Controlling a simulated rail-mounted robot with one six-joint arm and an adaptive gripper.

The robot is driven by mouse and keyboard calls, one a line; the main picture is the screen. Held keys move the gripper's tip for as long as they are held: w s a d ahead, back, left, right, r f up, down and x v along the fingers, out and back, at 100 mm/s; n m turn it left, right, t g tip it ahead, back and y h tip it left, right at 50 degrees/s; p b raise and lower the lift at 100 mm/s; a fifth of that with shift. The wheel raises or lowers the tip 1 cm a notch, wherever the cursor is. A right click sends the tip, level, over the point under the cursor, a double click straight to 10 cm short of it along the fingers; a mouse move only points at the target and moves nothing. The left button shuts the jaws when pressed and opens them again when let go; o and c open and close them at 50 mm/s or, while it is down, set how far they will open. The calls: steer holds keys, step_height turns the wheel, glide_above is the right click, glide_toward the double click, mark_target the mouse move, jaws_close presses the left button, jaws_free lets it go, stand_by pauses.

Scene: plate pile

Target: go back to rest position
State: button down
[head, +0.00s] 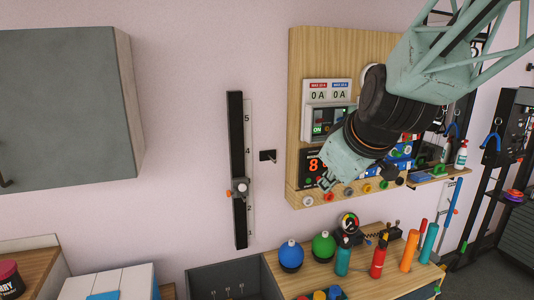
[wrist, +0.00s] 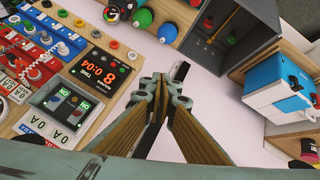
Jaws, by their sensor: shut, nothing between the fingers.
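My gripper (head: 328,183) is in front of the lower part of the wooden wall panel (head: 296,120), near its row of coloured buttons. In the wrist view my gripper (wrist: 164,84) has its fingers drawn together, with nothing seen between them. The red digital display (head: 308,170) is partly hidden behind the gripper in the head view; in the wrist view the display (wrist: 102,72) shows clear of the fingers. A black wall slider (head: 238,130) with a scale and a knob is left of the panel; its end shows just past the fingertips in the wrist view (wrist: 181,70).
Below is a wooden shelf (head: 340,285) with blue and green round flasks and several coloured bottles. A grey open box (head: 220,278) and a white-and-blue box (head: 110,282) are at lower left. A grey cabinet (head: 65,100) hangs upper left. The wall between cabinet and slider is clear.

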steer(key=s+d+f+m+g, duration=0.1)
steer(key=s+d+m, duration=0.1)
steer(key=s, duration=1)
steer(key=s+d+f+m+g+b, duration=0.1)
steer(key=s+d+m+g, duration=0.1)
steer(key=s, duration=1)
steer(key=s+d+f+m+g+h+b, duration=0.1)
steer(key=s+m, duration=0.2)
steer(key=s, duration=1)
steer(key=shift+d+m, duration=0.4)
